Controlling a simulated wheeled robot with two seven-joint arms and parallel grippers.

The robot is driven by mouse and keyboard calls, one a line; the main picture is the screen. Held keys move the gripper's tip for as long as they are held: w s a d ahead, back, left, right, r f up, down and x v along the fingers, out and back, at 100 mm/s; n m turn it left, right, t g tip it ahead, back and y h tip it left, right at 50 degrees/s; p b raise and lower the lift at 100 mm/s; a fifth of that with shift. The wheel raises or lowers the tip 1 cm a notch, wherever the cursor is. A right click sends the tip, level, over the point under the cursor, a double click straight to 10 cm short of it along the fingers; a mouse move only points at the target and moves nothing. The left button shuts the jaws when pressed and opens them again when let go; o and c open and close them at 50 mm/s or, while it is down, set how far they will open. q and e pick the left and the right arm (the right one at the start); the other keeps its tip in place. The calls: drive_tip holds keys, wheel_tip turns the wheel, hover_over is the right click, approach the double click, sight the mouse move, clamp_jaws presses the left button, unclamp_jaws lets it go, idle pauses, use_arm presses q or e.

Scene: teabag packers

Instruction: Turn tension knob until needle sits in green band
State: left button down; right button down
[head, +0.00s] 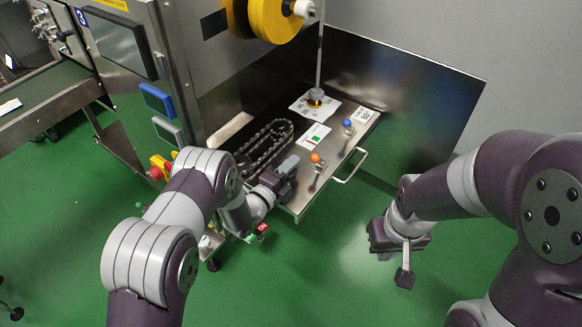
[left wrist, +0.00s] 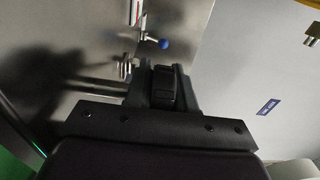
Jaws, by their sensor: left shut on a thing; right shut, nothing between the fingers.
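My left gripper (head: 289,166) is low over the front part of the steel machine deck, left of the orange-ball lever (head: 315,158). In the left wrist view its grey fingers are closed around a dark ribbed piece (left wrist: 163,88); I cannot tell for certain that this is the tension knob. A round grey-topped fitting (head: 316,95) stands on a white plate at the back of the deck. A small card with green and red marks (head: 314,136) lies in front of it; no needle can be made out. My right gripper (head: 404,278) is shut and empty above the green floor, right of the deck.
A blue-ball lever (head: 348,124) stands on the deck's right side and shows in the left wrist view (left wrist: 164,43). A chain loop (head: 264,146) lies left of it. A handle (head: 352,168) juts from the edge. A yellow reel (head: 273,18) hangs above.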

use_arm(q)
drive_tip(key=shift+n+y, duration=0.3)
drive_tip(key=shift+y, duration=0.1)
drive_tip(key=n+t+y, duration=0.2)
drive_tip(key=y, duration=0.2)
drive_tip(key=shift+a+n, duration=0.1)
drive_tip(key=shift+n, duration=0.3)
drive_tip(key=n+y, duration=0.1)
drive_tip(key=t+y, duration=0.1)
drive_tip(key=n+y, duration=0.1)
drive_tip(key=y, duration=0.1)
drive_tip(key=shift+w+a+n, duration=0.1)
drive_tip(key=shift+a+n, duration=0.15)
drive_tip(key=shift+n, duration=0.05)
drive_tip(key=n+y, duration=0.1)
drive_tip(key=y, duration=0.1)
drive_tip(key=n+y, duration=0.1)
drive_tip(key=y, duration=0.1)
drive_tip(key=shift+a+f+n, duration=0.1)
drive_tip(key=shift+a+n, duration=0.1)
drive_tip(key=shift+n, duration=0.1)
drive_tip(key=shift+a+n+g+y+b, duration=0.15)
drive_tip(key=shift+n+g+y+b, duration=0.1)
drive_tip(key=shift+n+y, duration=0.7)
drive_tip(key=shift+a+n+g+y+b, duration=0.2)
drive_tip(key=shift+n+y, duration=0.35)
drive_tip(key=shift+y, duration=1.1)
drive_tip(key=c, duration=1)
unclamp_jaws()
drive_tip(key=shift+c, duration=0.2)
